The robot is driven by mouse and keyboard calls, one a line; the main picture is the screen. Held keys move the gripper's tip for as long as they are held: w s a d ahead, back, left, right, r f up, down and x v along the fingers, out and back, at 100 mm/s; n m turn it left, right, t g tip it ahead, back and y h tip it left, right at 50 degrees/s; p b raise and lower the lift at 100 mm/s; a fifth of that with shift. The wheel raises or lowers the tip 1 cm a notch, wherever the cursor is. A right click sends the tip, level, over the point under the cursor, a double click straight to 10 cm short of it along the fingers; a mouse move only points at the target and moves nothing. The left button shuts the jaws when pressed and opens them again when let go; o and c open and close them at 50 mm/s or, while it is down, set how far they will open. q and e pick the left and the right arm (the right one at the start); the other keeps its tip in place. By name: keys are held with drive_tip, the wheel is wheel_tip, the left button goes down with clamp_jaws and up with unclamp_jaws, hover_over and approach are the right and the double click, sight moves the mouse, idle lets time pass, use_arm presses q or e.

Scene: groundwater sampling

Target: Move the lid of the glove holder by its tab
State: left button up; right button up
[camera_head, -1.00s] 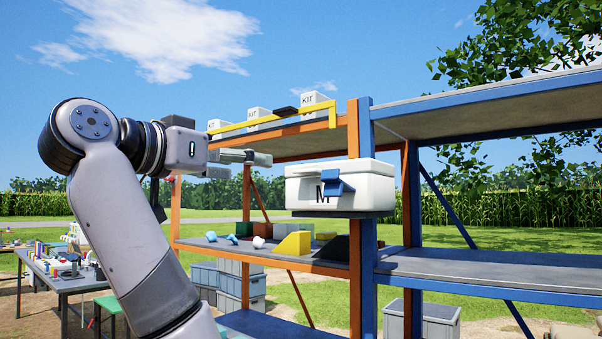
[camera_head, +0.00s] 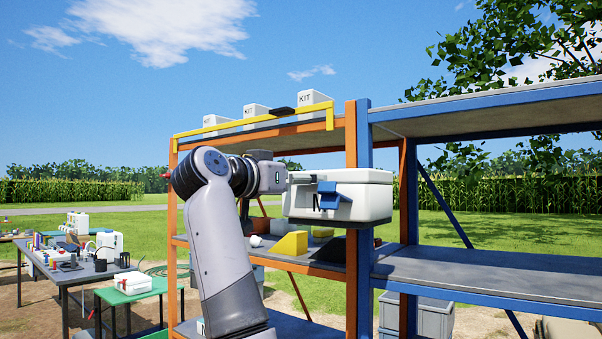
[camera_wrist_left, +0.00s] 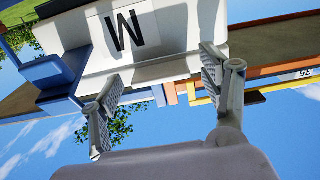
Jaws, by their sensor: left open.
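The glove holder is a white box (camera_head: 365,205) with a black letter, mounted by the orange and blue posts. In the left wrist view the picture is upside down: the open fingers (camera_wrist_left: 161,76) face the white front below the letter (camera_wrist_left: 125,33). No contact is clear. My right gripper is out of view.
A yellow rail (camera_head: 255,121) and several KIT boxes (camera_head: 315,97) are on the orange top shelf. A yellow wedge (camera_head: 291,244) sits on the shelf below. The blue shelf (camera_head: 490,268) at right is empty. A cluttered table (camera_head: 70,268) stands far left.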

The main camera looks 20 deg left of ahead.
use_arm(q)
drive_tip(key=shift+w+d, duration=0.15)
drive_tip(key=shift+w, duration=0.3)
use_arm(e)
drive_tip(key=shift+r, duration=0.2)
